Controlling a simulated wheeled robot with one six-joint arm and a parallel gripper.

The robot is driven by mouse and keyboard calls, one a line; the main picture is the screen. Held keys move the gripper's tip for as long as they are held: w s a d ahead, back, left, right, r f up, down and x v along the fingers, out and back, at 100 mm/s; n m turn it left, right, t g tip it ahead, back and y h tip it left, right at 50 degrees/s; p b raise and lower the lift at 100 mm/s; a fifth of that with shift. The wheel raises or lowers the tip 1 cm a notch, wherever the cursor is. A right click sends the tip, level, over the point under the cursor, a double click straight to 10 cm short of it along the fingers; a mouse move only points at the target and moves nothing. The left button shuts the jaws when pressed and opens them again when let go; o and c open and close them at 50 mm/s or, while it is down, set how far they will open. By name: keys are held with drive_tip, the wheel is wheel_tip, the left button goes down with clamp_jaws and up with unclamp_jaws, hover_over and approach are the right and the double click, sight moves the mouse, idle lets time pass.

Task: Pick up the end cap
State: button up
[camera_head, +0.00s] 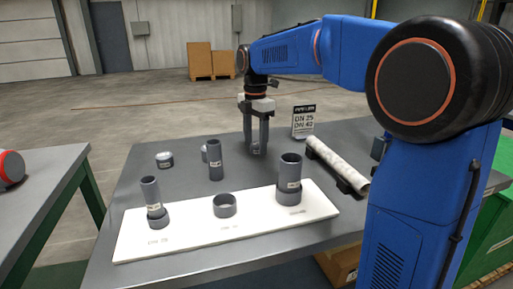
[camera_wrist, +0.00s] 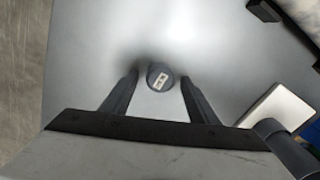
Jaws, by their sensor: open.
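In the wrist view a short, round, dark grey piece with a pale label, which looks like the end cap (camera_wrist: 161,76), sits on the grey table between my fingertips. My gripper (camera_wrist: 159,82) is open, with one finger on each side of it and a gap showing on both sides. In the head view my gripper (camera_head: 257,152) points straight down over the back middle of the table, fingertips close to its top.
A white board (camera_head: 240,235) at the front bears a tube in a fitting (camera_head: 152,195), an empty ring (camera_head: 225,206) and a wider tube (camera_head: 290,172). A grey tube (camera_head: 215,160) and a short fitting (camera_head: 164,159) stand left. A sign (camera_head: 303,121) and pale pipe (camera_head: 337,165) are right.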

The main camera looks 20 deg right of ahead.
drive_tip(key=c, duration=1.1)
